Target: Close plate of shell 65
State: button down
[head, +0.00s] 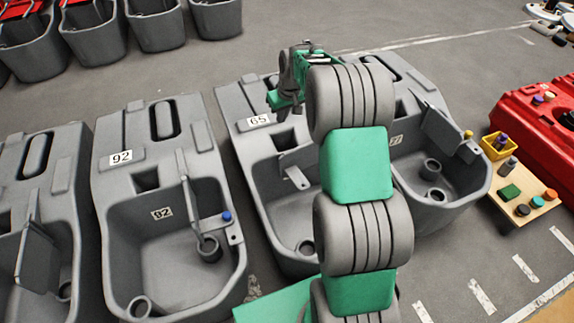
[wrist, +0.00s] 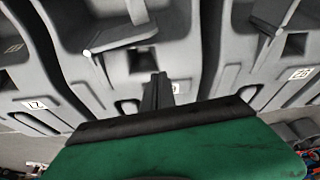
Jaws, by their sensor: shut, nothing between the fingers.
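Shell 65 (head: 232,98) is a grey moulded tank in the middle of the head view, with its number label (head: 258,121) beside a square recess. My arm hides its right part. A grey bracket (head: 297,179) shows inside its basin. In the wrist view, a grey plate (wrist: 118,36) with a pale lower edge stands out over the middle shell, left of its recess; its exact angle is unclear. My gripper (head: 288,88) is above the back of shell 65, apart from the plate. Its dark fingers (wrist: 157,92) are shut and empty, and partly cover the label.
Shell 92 (head: 108,190) stands at left with an upright plate. A small board (head: 540,208) with bottles and a red machine (head: 525,130) are farther right. More tanks (head: 95,42) line the back.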

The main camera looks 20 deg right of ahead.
notch_tip(320, 180, down, 18)
jog(key=w+d+b, duration=0.2)
jog(key=d+b, duration=0.1)
jog(key=b, duration=0.1)
jog(key=shift+w+r+b, duration=0.25)
jog(key=shift+w+b, duration=0.05)
jog(key=shift+w, duration=0.1)
jog(key=shift+s+a, duration=0.1)
jog(key=shift+a, duration=0.05)
